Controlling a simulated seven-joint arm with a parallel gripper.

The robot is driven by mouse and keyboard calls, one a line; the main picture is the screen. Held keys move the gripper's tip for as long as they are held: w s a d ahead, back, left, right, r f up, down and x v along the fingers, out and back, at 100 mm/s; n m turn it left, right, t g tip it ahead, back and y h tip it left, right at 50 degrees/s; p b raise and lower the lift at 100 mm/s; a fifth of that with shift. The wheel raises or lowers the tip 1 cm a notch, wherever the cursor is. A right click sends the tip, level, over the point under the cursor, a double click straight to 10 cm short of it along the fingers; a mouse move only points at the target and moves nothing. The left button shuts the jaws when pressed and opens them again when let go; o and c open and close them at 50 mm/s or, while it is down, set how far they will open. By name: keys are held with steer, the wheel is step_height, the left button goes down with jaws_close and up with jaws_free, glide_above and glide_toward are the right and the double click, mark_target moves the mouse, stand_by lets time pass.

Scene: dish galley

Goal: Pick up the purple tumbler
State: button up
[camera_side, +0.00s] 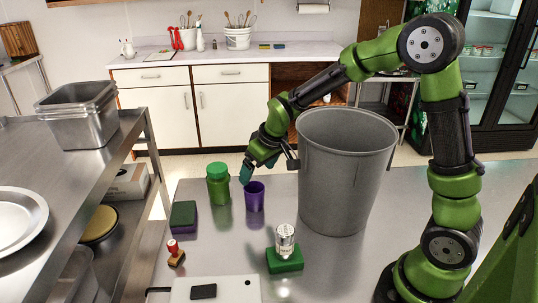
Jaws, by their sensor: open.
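The purple tumbler (255,197) stands upright on the steel table, to the right of a green jar. My gripper (247,172) is open and hangs just above and slightly left of the tumbler's rim. In this view a fingertip overlaps the tumbler's rim. I cannot tell whether it touches the tumbler or is over its mouth. The second finger is hard to make out.
A large grey bin (345,180) stands right of the tumbler, near my arm. A green jar (218,186) stands close on the left. A sponge (184,216), a stamp (175,253) and a metal shaker on a green block (285,262) stand nearer the front.

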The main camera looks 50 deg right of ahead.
mark_target(254, 197)
steer(key=x, duration=0.3)
steer(key=s+x, duration=0.1)
steer(key=x, duration=0.6)
steer(key=shift+s+a+f, duration=0.1)
steer(key=shift+f, duration=0.2)
steer(key=shift+r, duration=0.1)
steer(key=c, duration=1.1)
